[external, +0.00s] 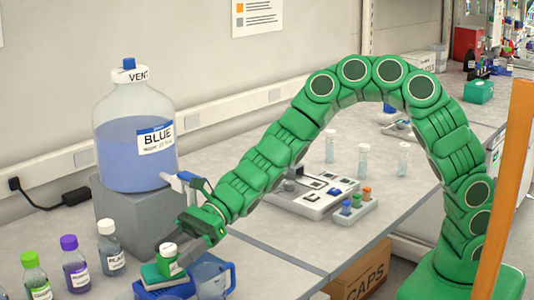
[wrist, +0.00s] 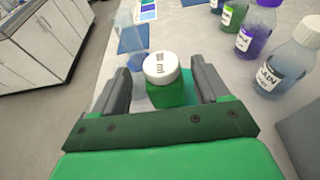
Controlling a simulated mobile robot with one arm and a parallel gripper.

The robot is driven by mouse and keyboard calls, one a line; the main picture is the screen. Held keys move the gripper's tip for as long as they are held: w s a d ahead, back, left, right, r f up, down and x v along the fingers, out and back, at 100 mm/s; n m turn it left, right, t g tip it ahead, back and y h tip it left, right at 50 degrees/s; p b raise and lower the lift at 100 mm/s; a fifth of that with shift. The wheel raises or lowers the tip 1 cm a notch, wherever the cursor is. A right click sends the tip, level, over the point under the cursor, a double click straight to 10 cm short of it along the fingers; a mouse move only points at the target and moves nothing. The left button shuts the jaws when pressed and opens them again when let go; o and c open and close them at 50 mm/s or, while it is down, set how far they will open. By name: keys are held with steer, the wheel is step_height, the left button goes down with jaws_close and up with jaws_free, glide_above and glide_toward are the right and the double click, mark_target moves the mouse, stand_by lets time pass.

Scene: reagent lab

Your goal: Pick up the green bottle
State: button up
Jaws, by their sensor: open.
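A small bottle with a white cap and green body (wrist: 168,96) stands between the fingers of my gripper (wrist: 161,72) in the wrist view. My gripper is open, with a dark finger on each side of the bottle. A gap shows at the left finger; contact at the right finger is hard to tell. In the external view my gripper (external: 172,256) is low at the bench front, around the white cap (external: 167,249). The bottle's lower part is partly hidden. Another bottle, with a green cap (external: 36,279) and dark greenish contents, stands at the far left; it also shows in the wrist view (wrist: 234,14).
A purple-capped bottle (external: 75,266) and a white-capped bottle (external: 111,250) stand left of my gripper. A large blue-liquid jug (external: 135,140) sits on a grey block (external: 128,222) behind. A clear blue beaker (external: 213,277) stands close on the right.

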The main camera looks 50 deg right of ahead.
steer(key=shift+x, duration=1.9)
steer(key=shift+w, duration=0.15)
steer(key=shift+c, duration=0.4)
steer(key=c, duration=1.1)
steer(key=shift+o, duration=0.2)
steer(key=shift+r, duration=0.75)
steer(key=d, duration=1.8)
glide_toward(162, 257)
steer(key=x, duration=0.3)
steer(key=shift+a+f, duration=0.2)
steer(key=shift+f, duration=0.25)
